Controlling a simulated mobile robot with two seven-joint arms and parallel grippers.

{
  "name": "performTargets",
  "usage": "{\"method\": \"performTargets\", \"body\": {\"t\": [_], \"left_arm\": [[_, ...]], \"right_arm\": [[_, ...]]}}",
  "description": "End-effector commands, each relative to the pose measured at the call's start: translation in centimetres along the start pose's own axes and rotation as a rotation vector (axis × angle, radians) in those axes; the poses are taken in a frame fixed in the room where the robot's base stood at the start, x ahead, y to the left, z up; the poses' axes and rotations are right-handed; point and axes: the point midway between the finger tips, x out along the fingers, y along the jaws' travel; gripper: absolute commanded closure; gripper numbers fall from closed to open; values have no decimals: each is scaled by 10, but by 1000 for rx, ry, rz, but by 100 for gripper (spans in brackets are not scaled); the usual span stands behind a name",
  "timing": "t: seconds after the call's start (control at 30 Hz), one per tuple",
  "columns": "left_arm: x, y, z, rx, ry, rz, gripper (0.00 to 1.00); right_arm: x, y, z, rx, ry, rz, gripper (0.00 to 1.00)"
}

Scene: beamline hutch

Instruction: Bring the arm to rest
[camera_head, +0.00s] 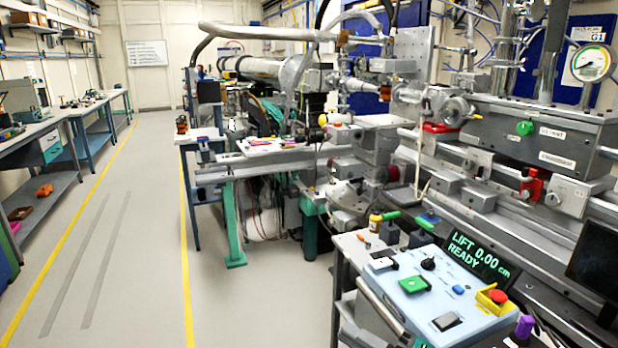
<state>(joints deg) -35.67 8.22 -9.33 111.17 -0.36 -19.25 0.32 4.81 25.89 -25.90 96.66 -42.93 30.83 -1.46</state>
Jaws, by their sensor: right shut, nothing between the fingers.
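My right gripper (521,331) shows only as a small dark shape with a purple tip at the bottom edge, beside the near right corner of the control panel. It is shut, with nothing seen in it. Most of my right arm is out of the picture. My left gripper and left arm are not in view. The light blue control panel (405,285) lies just left of the right gripper; whether they touch I cannot tell.
The panel carries a red emergency button (497,296) and a green button (414,285). A display (478,257) reads "LIFT 0.00 cm READY". A dark monitor (597,262) stands at the right edge. Beamline equipment (540,135) fills the right side. The floor (140,235) at left is clear.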

Motion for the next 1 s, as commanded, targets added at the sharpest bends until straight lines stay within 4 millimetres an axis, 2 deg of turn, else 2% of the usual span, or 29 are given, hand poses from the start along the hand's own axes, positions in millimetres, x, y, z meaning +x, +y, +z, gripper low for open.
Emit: {"method": "performTargets", "body": {"t": [0.03,0.17,0.27,0.4,0.5,0.67,1.0], "left_arm": [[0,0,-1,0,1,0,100],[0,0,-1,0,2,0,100],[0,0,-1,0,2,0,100],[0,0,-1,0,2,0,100],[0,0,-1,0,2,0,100],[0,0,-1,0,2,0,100],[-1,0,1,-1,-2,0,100]], "right_arm": [[-11,-10,4,134,-111,52,100],[-52,-41,22,463,-414,148,100],[-95,-79,27,718,-647,185,100],[-153,-132,16,1018,-920,196,100],[-182,-158,2,1164,-1048,189,100],[-202,-176,-11,1268,-1137,180,100],[-203,-178,-12,1274,-1143,176,100]]}}
